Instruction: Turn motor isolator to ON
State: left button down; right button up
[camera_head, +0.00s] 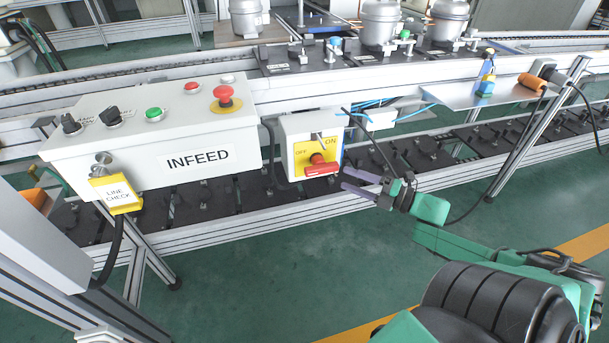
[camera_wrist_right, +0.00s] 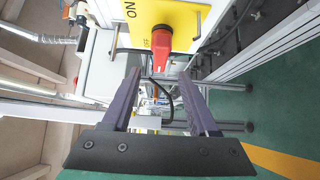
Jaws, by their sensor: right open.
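In the right wrist view the red handle (camera_wrist_right: 162,48) stands out from the yellow plate (camera_wrist_right: 188,18). My right gripper (camera_head: 344,179) is open, with its purple fingers pointing at the isolator from the right. In the right wrist view my right gripper (camera_wrist_right: 161,73) has the handle's end lined up between its fingertips; contact cannot be told. My left gripper is not in view.
Conveyor rails run behind and below. A black cable hangs near my right gripper. The green floor in front is open.

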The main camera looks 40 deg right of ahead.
aim_at(312, 166)
jog(key=b+x, duration=0.3)
jog(key=x, duration=0.8)
jog(key=shift+w+f, duration=0.1)
jog(key=shift+w, duration=0.25)
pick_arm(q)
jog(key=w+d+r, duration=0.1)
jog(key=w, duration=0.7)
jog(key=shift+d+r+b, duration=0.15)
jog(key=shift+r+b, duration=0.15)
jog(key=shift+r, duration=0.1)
pick_arm(e)
jog(key=shift+w+a, duration=0.25)
grip_shut()
